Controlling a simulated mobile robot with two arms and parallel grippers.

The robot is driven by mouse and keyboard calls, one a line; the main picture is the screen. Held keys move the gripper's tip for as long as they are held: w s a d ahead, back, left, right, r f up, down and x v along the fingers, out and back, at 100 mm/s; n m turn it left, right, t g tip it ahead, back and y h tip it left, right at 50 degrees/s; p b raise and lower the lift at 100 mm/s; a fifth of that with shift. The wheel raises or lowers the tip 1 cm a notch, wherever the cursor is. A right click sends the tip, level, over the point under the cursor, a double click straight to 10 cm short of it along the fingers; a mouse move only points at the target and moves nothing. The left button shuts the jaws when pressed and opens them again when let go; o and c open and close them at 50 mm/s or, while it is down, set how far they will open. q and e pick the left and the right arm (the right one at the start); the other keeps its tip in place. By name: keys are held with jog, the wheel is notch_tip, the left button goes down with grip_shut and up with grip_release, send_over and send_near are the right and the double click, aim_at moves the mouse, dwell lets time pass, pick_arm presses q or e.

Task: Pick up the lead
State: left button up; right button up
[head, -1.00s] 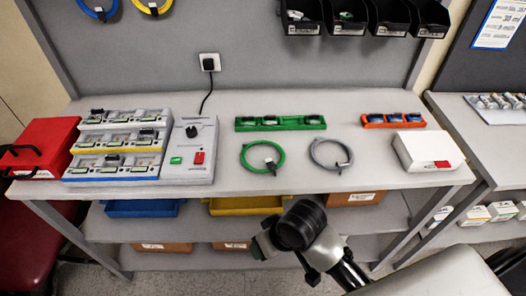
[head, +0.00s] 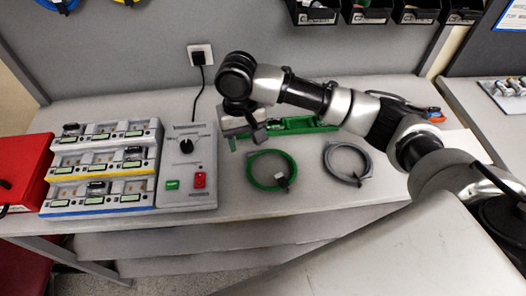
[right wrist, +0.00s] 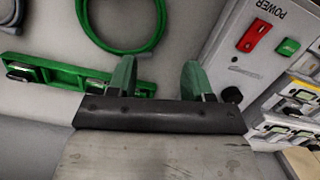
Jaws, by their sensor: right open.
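A coiled green lead (head: 250,173) lies on the bench, and it also shows at the top of the right wrist view (right wrist: 161,20). A coiled grey lead (head: 327,158) lies to its right. My right gripper (head: 247,138) is above the bench, between the grey power unit (head: 187,185) and the green tray (head: 312,124), behind the green lead. In the right wrist view its green fingers (right wrist: 160,78) are apart with nothing between them; the green lead is beyond them, apart from them. My left gripper is not in view.
A rack of several small devices (head: 105,172) stands at the left beside a red case (head: 25,165). A black cord (head: 202,90) runs from the wall socket towards the power unit. My right arm covers part of the green tray and the bench's right side.

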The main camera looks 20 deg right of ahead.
aim_at(250, 173)
jog(key=s+f, duration=0.1)
jog(key=f, duration=0.1)
jog(key=s+f, duration=0.1)
jog(key=f, duration=0.1)
jog(key=shift+s, duration=0.35)
jog(key=shift+w+f, duration=0.15)
jog(key=shift+f, duration=0.15)
jog(key=f+p, duration=0.1)
jog(key=f, duration=0.3)
jog(key=shift+s+f+p, duration=0.2)
jog(key=shift+p, duration=0.1)
jog(key=shift+f, duration=0.4)
jog(key=shift+c, duration=0.3)
jog(key=c, duration=0.5)
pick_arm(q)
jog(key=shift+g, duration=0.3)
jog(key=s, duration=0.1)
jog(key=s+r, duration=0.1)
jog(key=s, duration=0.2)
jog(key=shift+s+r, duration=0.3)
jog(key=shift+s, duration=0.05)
pick_arm(e)
grip_shut()
